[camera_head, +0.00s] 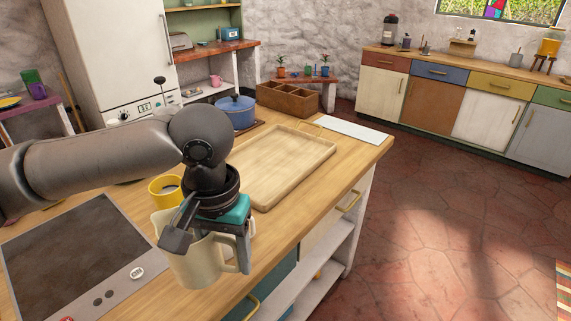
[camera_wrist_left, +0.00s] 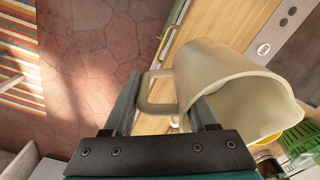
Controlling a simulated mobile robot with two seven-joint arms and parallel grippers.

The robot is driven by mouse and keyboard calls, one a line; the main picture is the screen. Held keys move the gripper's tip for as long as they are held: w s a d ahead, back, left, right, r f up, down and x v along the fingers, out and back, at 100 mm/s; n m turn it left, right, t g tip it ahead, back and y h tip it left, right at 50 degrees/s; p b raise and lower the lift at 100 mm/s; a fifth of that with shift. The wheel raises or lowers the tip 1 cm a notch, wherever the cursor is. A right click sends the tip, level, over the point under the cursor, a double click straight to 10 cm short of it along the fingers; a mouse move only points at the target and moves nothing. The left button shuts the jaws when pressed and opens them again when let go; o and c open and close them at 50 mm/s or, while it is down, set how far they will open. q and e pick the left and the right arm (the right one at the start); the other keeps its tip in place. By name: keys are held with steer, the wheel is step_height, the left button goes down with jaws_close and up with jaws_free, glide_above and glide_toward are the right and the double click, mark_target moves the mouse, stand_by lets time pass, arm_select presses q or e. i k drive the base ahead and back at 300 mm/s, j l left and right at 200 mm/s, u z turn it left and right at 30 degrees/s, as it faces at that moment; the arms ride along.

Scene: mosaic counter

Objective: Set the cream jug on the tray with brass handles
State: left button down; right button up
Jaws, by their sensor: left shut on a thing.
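The cream jug (camera_head: 195,265) is at the near edge of the wooden counter, roughly upright, in the head view. My left gripper (camera_head: 211,245) is above it and shut on it, partly hiding its rim. In the left wrist view the jug (camera_wrist_left: 225,75) shows its handle and open mouth, and the fingers (camera_wrist_left: 165,110) are at its handle side. The exact grip spot is hard to tell. The light wooden tray (camera_head: 285,162) lies flat and empty on the counter, beyond the gripper. A thin brass handle shows at its far end. My right gripper is out of view.
A yellow mug (camera_head: 163,188) stands behind the jug, partly hidden by my arm. A dark hob (camera_head: 75,255) is to the left. A blue pot (camera_head: 236,112), a wooden crate (camera_head: 288,99) and a white board (camera_head: 350,131) stand or lie around the tray's far side.

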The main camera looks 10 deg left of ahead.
mark_target(294, 152)
steer(key=i+l, duration=0.2)
steer(key=l, duration=0.15)
steer(key=i+l+u, duration=0.15)
steer(key=i+l, duration=0.25)
steer(key=l, duration=0.3)
steer(key=i+l+u, duration=0.1)
steer(key=l, duration=0.25)
steer(key=i, duration=0.1)
